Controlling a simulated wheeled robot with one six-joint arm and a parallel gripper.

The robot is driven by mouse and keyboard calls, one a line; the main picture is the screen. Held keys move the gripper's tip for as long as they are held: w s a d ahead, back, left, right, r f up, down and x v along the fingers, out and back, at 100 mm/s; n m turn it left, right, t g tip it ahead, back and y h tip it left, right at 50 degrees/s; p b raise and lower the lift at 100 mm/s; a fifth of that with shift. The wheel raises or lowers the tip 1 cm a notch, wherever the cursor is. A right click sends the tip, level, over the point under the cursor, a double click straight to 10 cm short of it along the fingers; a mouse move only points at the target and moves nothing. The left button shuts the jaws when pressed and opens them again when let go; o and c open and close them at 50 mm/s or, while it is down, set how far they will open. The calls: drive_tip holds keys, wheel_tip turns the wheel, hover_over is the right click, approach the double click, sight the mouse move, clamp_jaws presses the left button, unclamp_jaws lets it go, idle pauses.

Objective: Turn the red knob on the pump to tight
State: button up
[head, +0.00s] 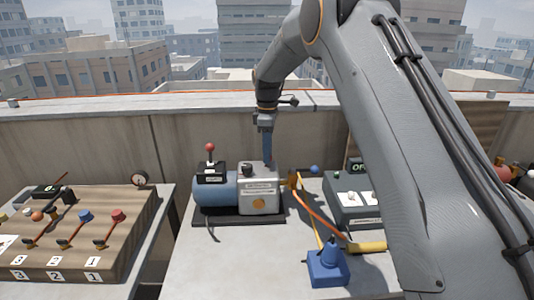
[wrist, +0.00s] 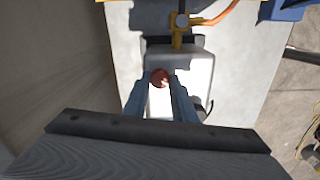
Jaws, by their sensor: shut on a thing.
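The pump (head: 259,190) stands on the middle table, with a blue motor cylinder and a pale block. In the wrist view the red knob (wrist: 159,78) sits on top of the pale pump block (wrist: 185,68). My gripper (wrist: 160,80) points down with its two blue fingers on either side of the knob, shut on it. In the head view my gripper (head: 268,158) reaches the top of the pale block from above, and the knob is hidden there. Any mark for tight is too small to read.
A red-tipped lever (head: 210,148) rises from a black box on the motor. A blue device (head: 328,264) with orange and yellow hoses stands front right. A grey control box (head: 352,207) is to the right. A wooden board (head: 130,240) with coloured levers is on the left table.

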drive_tip(key=m, duration=0.3)
drive_tip(key=shift+m+b, duration=0.35)
drive_tip(key=shift+m, duration=0.05)
drive_tip(key=m, duration=0.3)
drive_tip(key=shift+m, duration=0.3)
drive_tip(key=m, duration=0.3)
drive_tip(key=shift+m+b, duration=0.3)
drive_tip(key=shift+m, duration=0.1)
drive_tip(key=m, duration=0.4)
drive_tip(key=shift+r, duration=0.1)
drive_tip(key=m, duration=0.8)
drive_tip(key=shift+m, duration=0.3)
drive_tip(key=m, duration=0.3)
drive_tip(key=shift+m, duration=2.1)
